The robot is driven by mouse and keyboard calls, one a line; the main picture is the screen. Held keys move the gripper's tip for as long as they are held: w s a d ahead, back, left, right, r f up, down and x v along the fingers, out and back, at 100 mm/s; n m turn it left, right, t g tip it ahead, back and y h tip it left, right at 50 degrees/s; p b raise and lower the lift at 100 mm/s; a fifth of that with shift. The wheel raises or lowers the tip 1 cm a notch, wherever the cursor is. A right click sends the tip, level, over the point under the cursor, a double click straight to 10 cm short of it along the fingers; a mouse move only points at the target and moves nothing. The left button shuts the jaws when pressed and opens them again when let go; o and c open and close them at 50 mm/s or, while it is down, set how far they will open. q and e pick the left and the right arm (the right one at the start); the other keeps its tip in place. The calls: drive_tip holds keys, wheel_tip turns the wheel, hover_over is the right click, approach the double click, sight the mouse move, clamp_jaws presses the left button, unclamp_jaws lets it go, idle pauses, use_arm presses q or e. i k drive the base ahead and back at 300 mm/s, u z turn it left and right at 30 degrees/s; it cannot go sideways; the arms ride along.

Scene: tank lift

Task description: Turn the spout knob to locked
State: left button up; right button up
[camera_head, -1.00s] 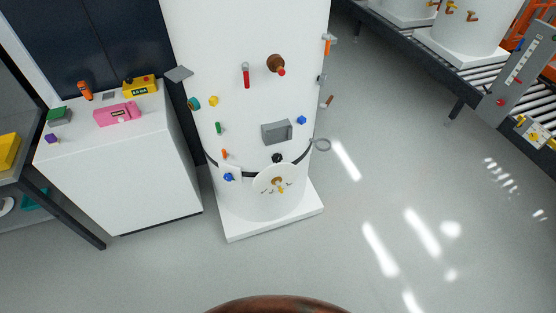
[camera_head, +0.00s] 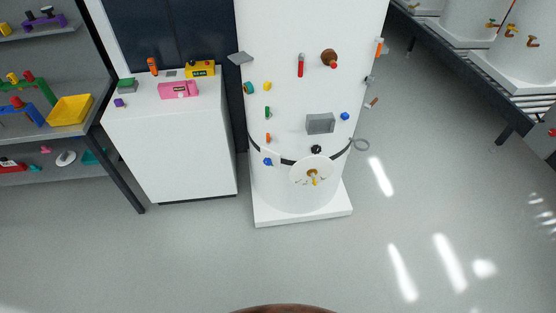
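A tall white tank (camera_head: 300,105) stands on a white square base at the middle of the view. Low on its front is a round white plate (camera_head: 299,172) with a small brass spout-like fitting (camera_head: 312,173) and a yellow part (camera_head: 314,182) below it. Small marks lie around the fitting, too small to read. A black knob (camera_head: 316,149) sits just above the plate. I cannot tell which part is the spout knob or how it is set. Neither of my grippers is in view.
A white cabinet (camera_head: 180,150) with a pink box (camera_head: 178,89) and a yellow box (camera_head: 200,68) on top stands left of the tank. A shelf rack (camera_head: 118,166) is at far left. A roller conveyor (camera_head: 485,82) is at upper right. The floor (camera_head: 330,260) in front is clear.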

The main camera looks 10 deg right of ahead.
sight(315, 148)
drive_tip(key=u, duration=0.8)
drive_tip(key=i, duration=0.9)
drive_tip(key=z, duration=0.45)
